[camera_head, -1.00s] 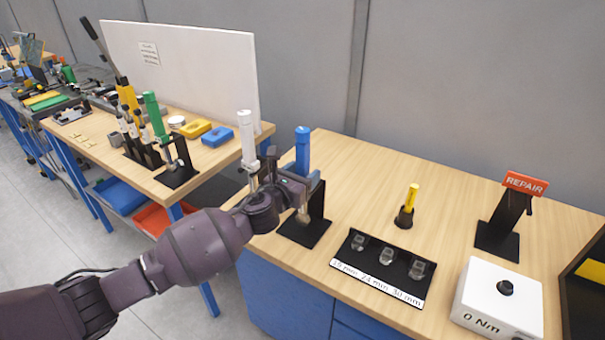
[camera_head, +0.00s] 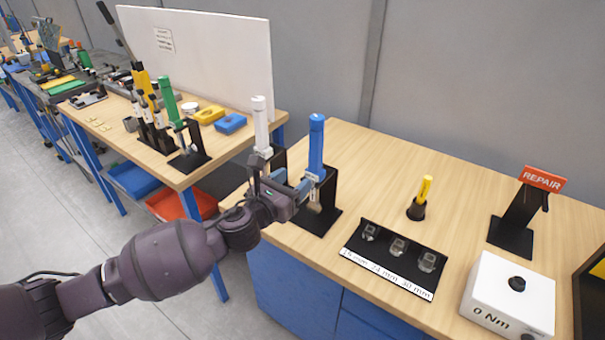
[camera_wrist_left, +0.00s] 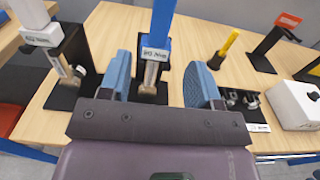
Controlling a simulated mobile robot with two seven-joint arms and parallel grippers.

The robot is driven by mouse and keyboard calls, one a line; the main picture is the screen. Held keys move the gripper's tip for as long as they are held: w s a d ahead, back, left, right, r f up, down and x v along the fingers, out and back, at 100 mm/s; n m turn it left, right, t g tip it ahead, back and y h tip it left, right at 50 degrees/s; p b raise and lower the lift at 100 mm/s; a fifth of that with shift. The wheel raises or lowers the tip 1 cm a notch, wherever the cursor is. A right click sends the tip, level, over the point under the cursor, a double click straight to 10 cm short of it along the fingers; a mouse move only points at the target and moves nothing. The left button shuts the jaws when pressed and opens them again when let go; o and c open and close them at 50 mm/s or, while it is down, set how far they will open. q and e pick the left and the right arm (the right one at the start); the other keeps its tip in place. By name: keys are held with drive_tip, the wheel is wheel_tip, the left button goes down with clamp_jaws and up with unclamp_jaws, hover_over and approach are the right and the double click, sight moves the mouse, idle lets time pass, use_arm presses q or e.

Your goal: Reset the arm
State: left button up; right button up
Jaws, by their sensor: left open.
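My left gripper (camera_head: 284,188) is open, on the near side of a blue-handled tool (camera_head: 316,148) and a white-handled tool (camera_head: 260,127), both upright in black stands. In the left wrist view my gripper (camera_wrist_left: 160,80) has its two blue-grey fingers wide apart with nothing held. The blue-handled tool (camera_wrist_left: 161,25) shows beyond and between the fingers, apparently apart from them. The white-handled tool (camera_wrist_left: 32,18) stands left of the fingers. In the head view the gripper hides parts of both stands. My right gripper is not in view.
The wooden bench (camera_head: 385,160) also bears a yellow-handled piece (camera_head: 424,190), a black socket tray (camera_head: 410,262), a REPAIR stand (camera_head: 515,215) and a white 0 Nm box (camera_head: 510,295). A second bench (camera_head: 110,125) with more tools stands left. Grey floor (camera_head: 60,190) lies open at left.

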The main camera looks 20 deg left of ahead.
use_arm(q)
drive_tip(key=s+a+f+m+g+y, duration=0.1)
drive_tip(key=s+a+f+m+y, duration=0.1)
drive_tip(key=s+f+m, duration=0.6)
drive_tip(key=s+a+f+m+g+y, duration=0.2)
drive_tip(key=s+a+f+m, duration=0.3)
drive_tip(key=s+m, duration=0.5)
drive_tip(key=s+a+f+m+g+y, duration=0.2)
drive_tip(key=s+a+f+m, duration=0.2)
drive_tip(key=s+f+m, duration=0.5)
drive_tip(key=f+m, duration=0.1)
drive_tip(key=m, duration=0.5)
drive_tip(key=shift+f+b, duration=0.35)
